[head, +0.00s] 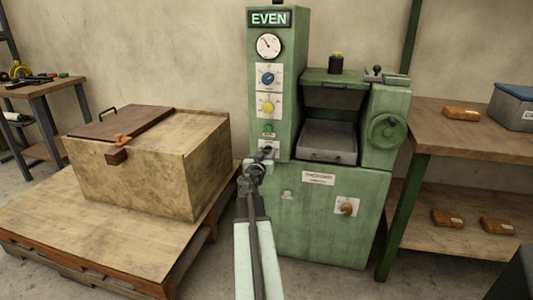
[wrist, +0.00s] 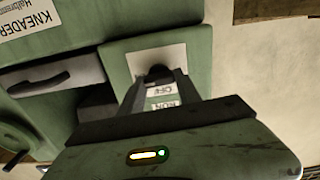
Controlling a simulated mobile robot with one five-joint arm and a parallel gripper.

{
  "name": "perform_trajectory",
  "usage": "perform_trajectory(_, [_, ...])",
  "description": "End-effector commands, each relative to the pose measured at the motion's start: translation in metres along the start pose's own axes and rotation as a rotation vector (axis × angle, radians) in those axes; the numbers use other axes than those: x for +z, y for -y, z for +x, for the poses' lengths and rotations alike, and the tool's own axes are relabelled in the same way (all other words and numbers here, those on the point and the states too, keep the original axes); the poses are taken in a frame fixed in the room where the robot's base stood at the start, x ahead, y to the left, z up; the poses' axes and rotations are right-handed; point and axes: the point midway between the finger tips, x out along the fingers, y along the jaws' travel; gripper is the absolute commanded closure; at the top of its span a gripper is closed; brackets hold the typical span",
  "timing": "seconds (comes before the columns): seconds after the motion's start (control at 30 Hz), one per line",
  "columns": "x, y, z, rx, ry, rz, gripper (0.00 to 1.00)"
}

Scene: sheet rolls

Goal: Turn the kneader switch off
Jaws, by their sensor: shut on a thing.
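The green kneader machine (head: 331,222) stands in the middle of the head view, with a lit sign (head: 269,18) reading EVEN on its column. Low on that column is a pale switch plate (head: 268,147), partly hidden by my gripper (head: 258,168). In the wrist view, my gripper (wrist: 158,78) is shut on a dark switch knob (wrist: 158,73) in front of the white plate (wrist: 140,60). The words OFF and RUN show between the fingers, upside down. Which word the knob points to cannot be told.
Above the switch are a green button (head: 268,128), a yellow dial (head: 267,106), a blue dial (head: 268,78) and a gauge (head: 269,46). A wooden crate (head: 150,170) stands on a pallet at left. A shelf table (head: 470,139) stands at right.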

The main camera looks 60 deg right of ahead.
Motion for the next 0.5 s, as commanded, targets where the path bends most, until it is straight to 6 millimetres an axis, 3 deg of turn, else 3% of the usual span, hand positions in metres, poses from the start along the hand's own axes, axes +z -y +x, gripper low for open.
perform_trajectory(0.5, [0.0011, 0.0041, -0.0022, -0.005, -0.001, -0.413, 1.0])
